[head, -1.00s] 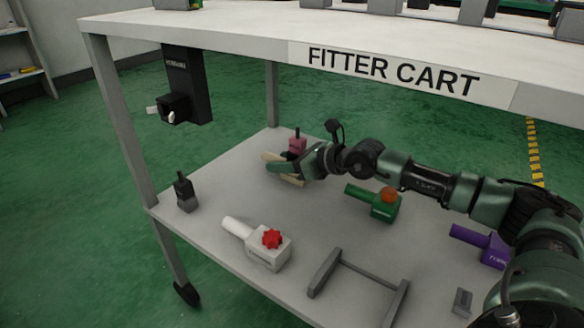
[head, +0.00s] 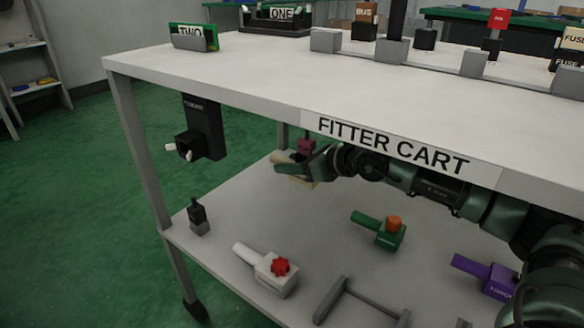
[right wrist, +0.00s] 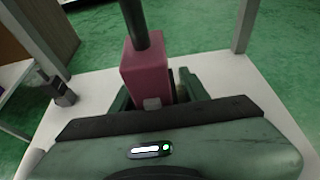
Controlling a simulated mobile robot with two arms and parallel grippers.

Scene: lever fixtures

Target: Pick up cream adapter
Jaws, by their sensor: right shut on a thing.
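The cream adapter (head: 301,183) shows in the head view as pale cream pieces on both sides of my right gripper's fingers. A pink block (head: 306,146) with a dark rod stands right at it. My right gripper (head: 294,167) is shut on the cream adapter, between the cart's top and its lower shelf. In the right wrist view the pink block (right wrist: 148,75) stands between the green fingers, and only a sliver of cream shows beside it. The fingers hide most of the adapter. My left gripper is not in view.
The cart top (head: 240,75) hangs over my right arm.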

